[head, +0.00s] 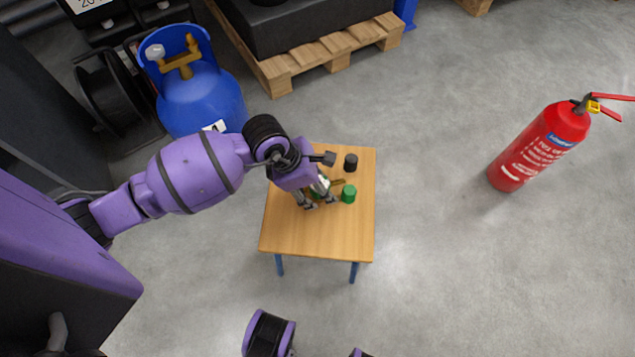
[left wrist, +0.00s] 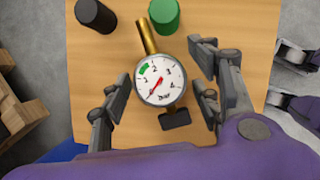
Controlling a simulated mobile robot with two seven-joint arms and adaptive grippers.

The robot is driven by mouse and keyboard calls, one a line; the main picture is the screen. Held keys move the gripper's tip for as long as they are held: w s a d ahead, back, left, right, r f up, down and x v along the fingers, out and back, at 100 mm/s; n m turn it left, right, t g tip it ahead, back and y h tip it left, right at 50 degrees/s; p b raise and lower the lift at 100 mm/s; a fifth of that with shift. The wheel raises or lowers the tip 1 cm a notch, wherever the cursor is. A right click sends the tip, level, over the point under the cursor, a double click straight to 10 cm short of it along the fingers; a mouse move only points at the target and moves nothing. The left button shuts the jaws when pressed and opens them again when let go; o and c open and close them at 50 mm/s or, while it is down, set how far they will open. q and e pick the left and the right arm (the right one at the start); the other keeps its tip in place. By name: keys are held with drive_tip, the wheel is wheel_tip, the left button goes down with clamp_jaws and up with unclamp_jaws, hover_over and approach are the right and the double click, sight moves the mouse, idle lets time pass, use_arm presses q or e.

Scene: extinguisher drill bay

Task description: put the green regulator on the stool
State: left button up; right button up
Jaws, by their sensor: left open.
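The green regulator shows a green cylindrical knob (head: 348,193), also in the left wrist view (left wrist: 164,14), beside a brass stem (left wrist: 146,36) and a round white dial gauge (left wrist: 160,81). These lie on the wooden top of the stool (head: 315,238), which has blue legs. My left gripper (head: 320,203) is over the stool top, pointing down. I see no clear finger contact. My arm partly hides the gauge in the head view. My right gripper is not in view.
A black cylinder (head: 350,162) stands on the stool near the green knob. A blue gas cylinder (head: 200,100) stands behind left, a wooden pallet (head: 340,45) behind. A red extinguisher (head: 540,146) stands right. The floor between it and the stool is clear.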

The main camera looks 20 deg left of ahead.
use_arm(q)
drive_tip(key=p+v, duration=0.2)
drive_tip(key=v, duration=1)
drive_tip(key=shift+p, duration=0.4)
